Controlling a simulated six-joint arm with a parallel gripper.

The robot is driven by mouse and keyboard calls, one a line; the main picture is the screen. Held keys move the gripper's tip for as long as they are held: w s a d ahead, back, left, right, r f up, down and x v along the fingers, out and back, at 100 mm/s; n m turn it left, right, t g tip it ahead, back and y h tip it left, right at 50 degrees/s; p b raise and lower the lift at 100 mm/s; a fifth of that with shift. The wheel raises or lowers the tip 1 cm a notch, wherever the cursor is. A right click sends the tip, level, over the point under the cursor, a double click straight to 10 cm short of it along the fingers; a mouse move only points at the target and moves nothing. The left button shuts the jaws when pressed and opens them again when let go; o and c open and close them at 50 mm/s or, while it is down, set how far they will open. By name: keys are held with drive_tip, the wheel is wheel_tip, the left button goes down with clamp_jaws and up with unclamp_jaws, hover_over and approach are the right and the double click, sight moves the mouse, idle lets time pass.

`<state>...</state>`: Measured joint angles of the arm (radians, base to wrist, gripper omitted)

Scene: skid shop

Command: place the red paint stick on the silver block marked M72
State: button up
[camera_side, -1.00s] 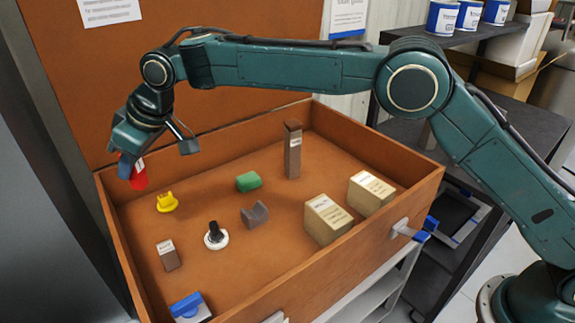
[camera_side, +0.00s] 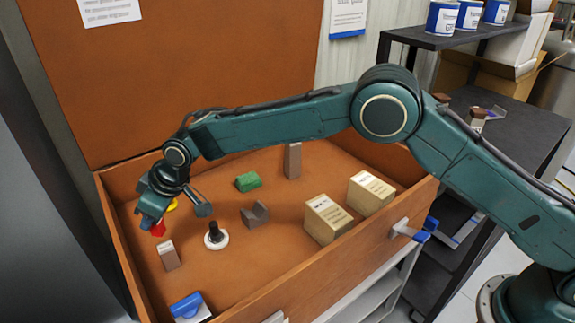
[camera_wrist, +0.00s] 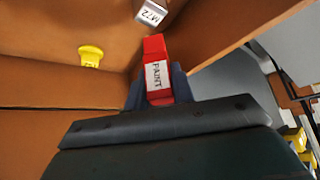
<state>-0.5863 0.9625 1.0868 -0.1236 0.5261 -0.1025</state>
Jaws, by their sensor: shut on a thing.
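The red paint stick (camera_wrist: 154,50), with a white PAINT label, is between the fingers of my gripper (camera_wrist: 157,85) in the wrist view. My gripper is shut on it. In the side view only a small part of the red stick (camera_side: 158,229) shows below my gripper (camera_side: 153,221), low inside the wooden drawer. The silver block marked M72 (camera_wrist: 150,13) is at the top of the wrist view, beyond the stick's tip and apart from it in the picture. A small labelled block (camera_side: 168,256), just in front of the stick in the side view, looks like the same block.
A yellow piece (camera_wrist: 91,55) lies near the stick. A black knob on a white disc (camera_side: 215,238), a green block (camera_side: 248,181), a grey notched block (camera_side: 255,214) and beige boxes (camera_side: 327,220) stand in the drawer (camera_side: 285,284). Its left wall is close to my gripper.

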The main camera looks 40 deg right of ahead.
sight(160, 226)
drive_tip(key=shift+f, duration=2.1)
drive_tip(key=shift+f, duration=0.15)
drive_tip(key=o, duration=1)
drive_tip(key=shift+v, duration=0.9)
drive_tip(key=v, duration=1)
drive_tip(key=shift+r, duration=0.25)
drive_tip(key=shift+d, duration=0.15)
